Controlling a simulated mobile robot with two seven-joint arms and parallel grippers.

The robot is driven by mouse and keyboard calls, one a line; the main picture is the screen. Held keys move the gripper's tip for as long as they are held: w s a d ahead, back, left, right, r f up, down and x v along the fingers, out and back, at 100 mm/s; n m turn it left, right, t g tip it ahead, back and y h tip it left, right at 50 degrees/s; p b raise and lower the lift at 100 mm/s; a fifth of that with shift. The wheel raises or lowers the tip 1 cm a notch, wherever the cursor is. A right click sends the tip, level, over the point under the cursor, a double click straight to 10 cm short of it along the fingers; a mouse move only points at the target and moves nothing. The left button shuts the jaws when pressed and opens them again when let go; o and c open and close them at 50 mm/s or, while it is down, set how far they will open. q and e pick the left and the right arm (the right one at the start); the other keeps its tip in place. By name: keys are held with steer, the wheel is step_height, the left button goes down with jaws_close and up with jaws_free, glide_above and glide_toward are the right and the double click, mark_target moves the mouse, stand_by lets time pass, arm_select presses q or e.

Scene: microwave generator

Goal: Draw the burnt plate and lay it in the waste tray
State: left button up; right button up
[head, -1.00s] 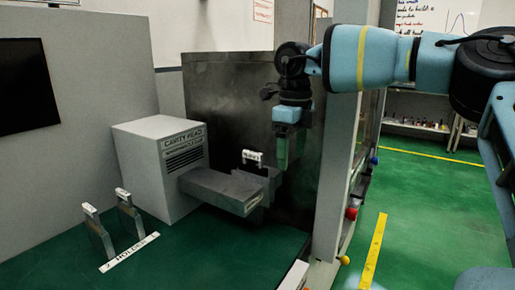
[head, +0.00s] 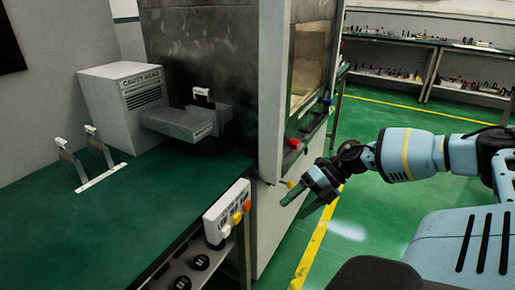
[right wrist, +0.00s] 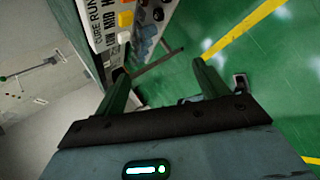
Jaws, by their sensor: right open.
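A grey plate with a white tag or handle (head: 202,92) stands upright in the slot of the grey arm (head: 188,122) coming out of the cavity head (head: 125,98). Whether it is burnt cannot be told at this size. Two similar tagged plates (head: 68,160) (head: 98,143) stand in the holder (head: 102,177) at the left. My right gripper (head: 301,203) is open and empty, right of the bench and well away from the plates. Its green fingers show in the right wrist view (right wrist: 163,90) with nothing between them. I cannot make out a waste tray. My left gripper is out of view.
A control box with coloured buttons (head: 228,212) sits on the bench's front edge. A grey cabinet post (head: 270,110) stands between bench and gripper. The green bench top (head: 120,230) is clear in front. Yellow-lined floor lies to the right.

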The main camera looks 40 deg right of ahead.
steer(key=s+a+f+m+t+h, duration=0.25)
steer(key=s+a+f+m, duration=0.25)
steer(key=s+f+m, duration=0.5)
steer(key=s+a+f+m+t+h, duration=0.2)
steer(key=s+a+f+m+t, duration=0.2)
steer(key=s+f+m, duration=0.6)
steer(key=s+a+f+m+g, duration=0.1)
steer(key=s+a+f+m, duration=0.1)
steer(key=a, duration=0.4)
steer(key=s+a+f+m+g+h, duration=0.1)
steer(key=s+a+f+m+g, duration=0.1)
steer(key=s+a+m, duration=0.2)
steer(key=s+a+f+m+g+h, duration=0.1)
steer(key=s+a+f+m, duration=0.2)
steer(key=s+a, duration=0.3)
steer(key=a, duration=0.3)
steer(key=shift+s+g, duration=0.2)
steer(key=shift+g, duration=0.15)
